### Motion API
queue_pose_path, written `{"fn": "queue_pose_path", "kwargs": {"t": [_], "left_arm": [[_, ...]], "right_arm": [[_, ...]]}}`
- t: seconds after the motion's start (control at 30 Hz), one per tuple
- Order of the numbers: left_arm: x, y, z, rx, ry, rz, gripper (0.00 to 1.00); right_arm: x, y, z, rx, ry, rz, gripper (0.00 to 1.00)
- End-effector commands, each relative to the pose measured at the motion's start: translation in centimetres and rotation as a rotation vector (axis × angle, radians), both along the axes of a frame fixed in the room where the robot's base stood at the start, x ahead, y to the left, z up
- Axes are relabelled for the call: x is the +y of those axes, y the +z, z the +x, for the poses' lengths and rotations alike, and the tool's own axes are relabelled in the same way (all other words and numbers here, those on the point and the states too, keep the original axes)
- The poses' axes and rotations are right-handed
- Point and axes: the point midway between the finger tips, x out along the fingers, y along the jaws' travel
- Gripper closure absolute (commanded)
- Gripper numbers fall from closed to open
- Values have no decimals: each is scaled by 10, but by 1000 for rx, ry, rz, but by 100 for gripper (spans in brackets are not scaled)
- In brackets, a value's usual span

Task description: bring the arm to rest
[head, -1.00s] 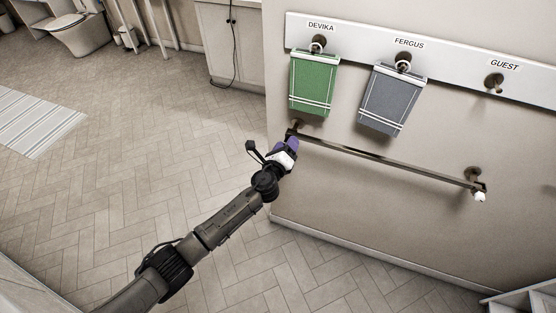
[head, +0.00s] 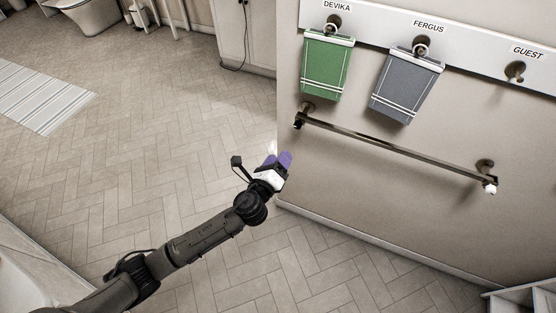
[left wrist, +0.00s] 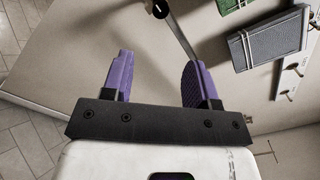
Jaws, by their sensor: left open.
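My left gripper (head: 278,160) is in front of the wall, below and left of the towel bar's left end. In the left wrist view its two purple fingers (left wrist: 157,80) stand wide apart with nothing between them. The arm reaches in from the lower left over the tiled floor and touches nothing that I can see. My right gripper is in neither view.
A green towel (head: 327,66) hangs under DEVIKA and a grey towel (head: 407,87) under FERGUS. The GUEST hook (head: 515,71) is bare. An empty towel bar (head: 390,147) runs below them. A striped mat (head: 40,98) lies far left; the floor between is clear.

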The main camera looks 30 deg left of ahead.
Motion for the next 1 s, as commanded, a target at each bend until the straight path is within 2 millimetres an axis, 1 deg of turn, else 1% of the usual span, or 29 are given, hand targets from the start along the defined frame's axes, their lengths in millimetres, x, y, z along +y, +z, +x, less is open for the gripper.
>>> {"fn": "queue_pose_path", "kwargs": {"t": [0.57, 0.67, 0.77, 0.83, 0.87, 0.9, 1.0], "left_arm": [[0, 0, -1, 0, 0, -2, 46], [0, 0, -1, -1, 0, -44, 46], [7, -2, -1, 8, 42, -162, 46], [19, -8, -2, 32, 119, -308, 46], [24, -12, -3, 47, 159, -384, 46], [29, -15, -6, 64, 213, -496, 46], [37, -11, -18, 94, 338, -788, 46]], "right_arm": [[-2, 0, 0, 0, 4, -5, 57], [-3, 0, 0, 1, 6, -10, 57], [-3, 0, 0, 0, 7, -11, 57], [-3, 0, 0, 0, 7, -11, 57], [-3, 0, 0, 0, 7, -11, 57], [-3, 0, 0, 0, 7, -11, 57], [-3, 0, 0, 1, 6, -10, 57]]}}
